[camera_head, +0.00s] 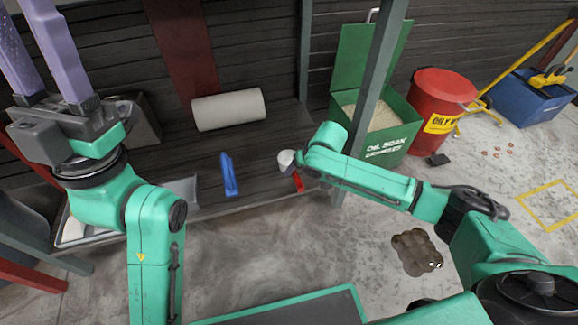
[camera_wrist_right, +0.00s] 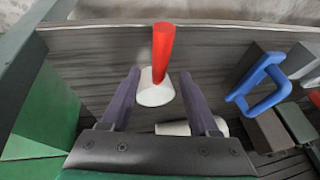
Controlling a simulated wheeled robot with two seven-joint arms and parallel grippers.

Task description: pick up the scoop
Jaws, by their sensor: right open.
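The scoop (camera_head: 287,160) has a pale cup-like head and a red handle. It is at the front part of the dark bench, right of the middle. In the right wrist view the scoop (camera_wrist_right: 163,50) appears between my right gripper's (camera_wrist_right: 158,77) two purple fingers, its red handle towards the top. These fingers are apart; I see no contact, and the depth between them and the scoop is unclear. In the head view the right arm's end hides most of that gripper. My left gripper (camera_head: 30,40) is raised at the upper left, fingers apart, empty, far from the scoop.
A blue tool (camera_head: 230,176) stands left of the scoop. A pale roll (camera_head: 229,109) lies behind. A post (camera_head: 373,90) and a green absorbent bin (camera_head: 390,136) are close to my right arm. A red oily-waste can (camera_head: 440,92) stands farther right. A dark spill (camera_head: 416,251) marks the floor.

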